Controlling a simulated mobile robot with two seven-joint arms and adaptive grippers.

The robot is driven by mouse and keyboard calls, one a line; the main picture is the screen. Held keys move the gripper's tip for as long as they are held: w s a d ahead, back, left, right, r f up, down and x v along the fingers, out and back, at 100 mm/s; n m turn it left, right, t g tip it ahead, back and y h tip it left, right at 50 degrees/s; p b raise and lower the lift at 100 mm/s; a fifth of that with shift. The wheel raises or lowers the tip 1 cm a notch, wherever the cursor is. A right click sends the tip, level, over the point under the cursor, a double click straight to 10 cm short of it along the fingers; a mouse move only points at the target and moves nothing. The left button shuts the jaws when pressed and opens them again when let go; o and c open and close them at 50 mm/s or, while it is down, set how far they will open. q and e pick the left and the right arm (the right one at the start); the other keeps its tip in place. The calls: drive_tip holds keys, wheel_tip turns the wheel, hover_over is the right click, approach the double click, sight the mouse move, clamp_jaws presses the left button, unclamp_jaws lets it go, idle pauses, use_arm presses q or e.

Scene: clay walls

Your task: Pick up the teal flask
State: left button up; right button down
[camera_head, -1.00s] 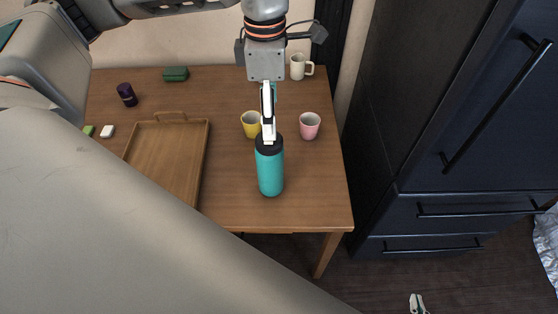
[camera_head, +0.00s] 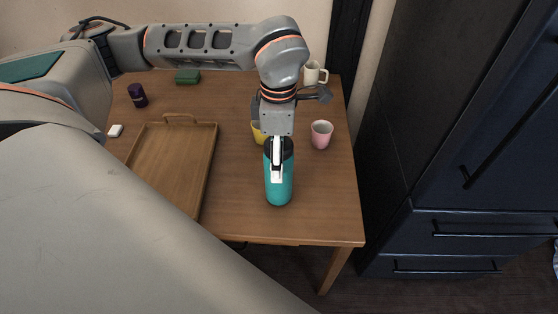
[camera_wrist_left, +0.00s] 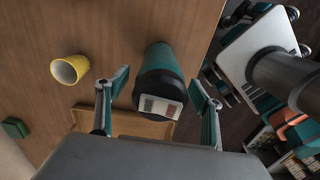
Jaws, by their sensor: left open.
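The teal flask (camera_head: 279,191) stands upright on the wooden table, near its front right part. It has a black lid, partly hidden by my left gripper in the head view. My left gripper (camera_head: 277,170) points down at the flask's top. In the left wrist view, the flask (camera_wrist_left: 163,57) lies between the two spread fingers of the left gripper (camera_wrist_left: 159,80), with its dark lid towards the camera. A gap shows on each side, so the fingers look apart from the flask. My right gripper is not in view.
A yellow cup (camera_wrist_left: 69,69) stands close behind the flask, and a pink cup (camera_head: 321,134) behind it to the right. A wooden tray (camera_head: 165,165) lies to the left. A cream mug (camera_head: 314,73), green box (camera_head: 187,77) and purple jar (camera_head: 138,95) are farther back. A dark cabinet (camera_head: 480,170) stands right.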

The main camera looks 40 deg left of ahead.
use_arm(q)
drive_tip(key=shift+c, duration=0.7)
clamp_jaws()
drive_tip(key=shift+r, duration=0.1)
